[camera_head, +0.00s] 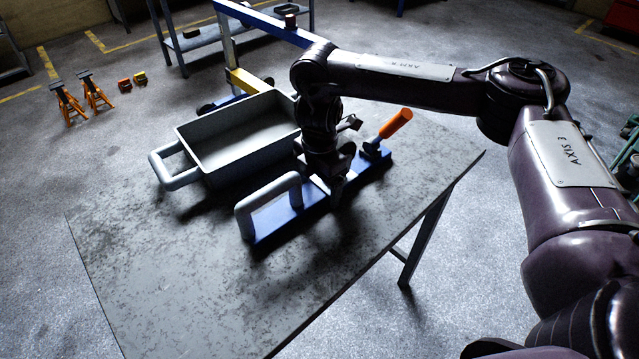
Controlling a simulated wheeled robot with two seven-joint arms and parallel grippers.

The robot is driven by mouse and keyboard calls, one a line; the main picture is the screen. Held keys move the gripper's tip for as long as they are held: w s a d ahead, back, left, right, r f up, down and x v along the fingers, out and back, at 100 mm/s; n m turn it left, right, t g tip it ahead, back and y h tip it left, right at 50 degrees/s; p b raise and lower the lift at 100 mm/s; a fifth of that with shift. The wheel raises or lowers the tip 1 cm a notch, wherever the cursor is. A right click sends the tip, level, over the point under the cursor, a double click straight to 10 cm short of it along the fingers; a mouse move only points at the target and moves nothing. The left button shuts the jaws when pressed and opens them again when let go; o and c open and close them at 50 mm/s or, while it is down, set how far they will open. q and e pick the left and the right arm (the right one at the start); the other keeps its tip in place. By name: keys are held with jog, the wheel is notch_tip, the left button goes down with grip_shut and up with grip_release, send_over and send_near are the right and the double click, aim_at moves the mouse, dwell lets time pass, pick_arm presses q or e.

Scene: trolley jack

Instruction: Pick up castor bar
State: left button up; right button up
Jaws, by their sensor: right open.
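A long blue bar (272,224) lies on the grey metal table (180,290). I take it to be the castor bar. It has a grey loop handle (268,194) at its near left end and an orange-gripped lever (394,124) at its far right end. My right gripper (337,196) is open and points down over the middle of the bar. The gripper and wrist hide that part of the bar, so I cannot tell whether the fingers touch it. My left gripper is not in view.
A grey open tray (230,152) with a side handle stands behind the bar, close to my right wrist. The front left of the table is clear. Beyond are a blue and yellow frame (243,80), a shelf cart (190,42) and orange jack stands (68,102) on the floor.

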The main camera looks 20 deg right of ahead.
jog(key=shift+r, duration=0.1)
grip_shut()
jog(key=shift+w, duration=0.1)
dwell(0.4)
jog(key=shift+r, duration=0.15)
